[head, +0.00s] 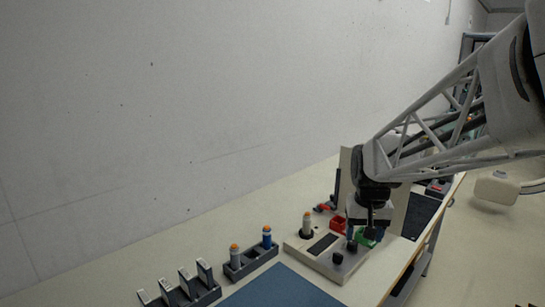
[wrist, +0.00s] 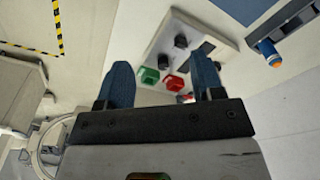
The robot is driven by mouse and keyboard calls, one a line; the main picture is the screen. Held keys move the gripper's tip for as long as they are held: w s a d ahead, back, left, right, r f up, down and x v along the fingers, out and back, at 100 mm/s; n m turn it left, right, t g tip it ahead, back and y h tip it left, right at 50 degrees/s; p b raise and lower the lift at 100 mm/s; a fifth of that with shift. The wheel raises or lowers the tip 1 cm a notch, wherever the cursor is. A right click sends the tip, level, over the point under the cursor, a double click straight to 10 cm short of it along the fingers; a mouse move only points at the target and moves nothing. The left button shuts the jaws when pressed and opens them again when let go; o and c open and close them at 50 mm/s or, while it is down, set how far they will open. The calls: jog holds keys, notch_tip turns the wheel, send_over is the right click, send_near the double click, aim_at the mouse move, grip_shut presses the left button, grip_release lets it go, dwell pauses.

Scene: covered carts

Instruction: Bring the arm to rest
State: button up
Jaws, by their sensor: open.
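My arm reaches in from the right in the head view, and my gripper (head: 370,228) hangs low over the right part of the bench (head: 225,210), close to a pale box with black knobs (head: 300,246). In the wrist view my gripper (wrist: 161,74) has its two blue fingers spread wide apart. I see nothing held between them. Whether the fingertips touch anything cannot be told.
A second rack (head: 205,299) holds several grey upright pieces. A blue mat (head: 285,287) lies in front. The wall (head: 180,100) rises behind. The bench's right edge is near my gripper.

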jog(key=s+a+n+t, duration=0.1)
jog(key=s+a, duration=0.2)
jog(key=s, duration=2.1)
jog(key=shift+a, duration=0.1)
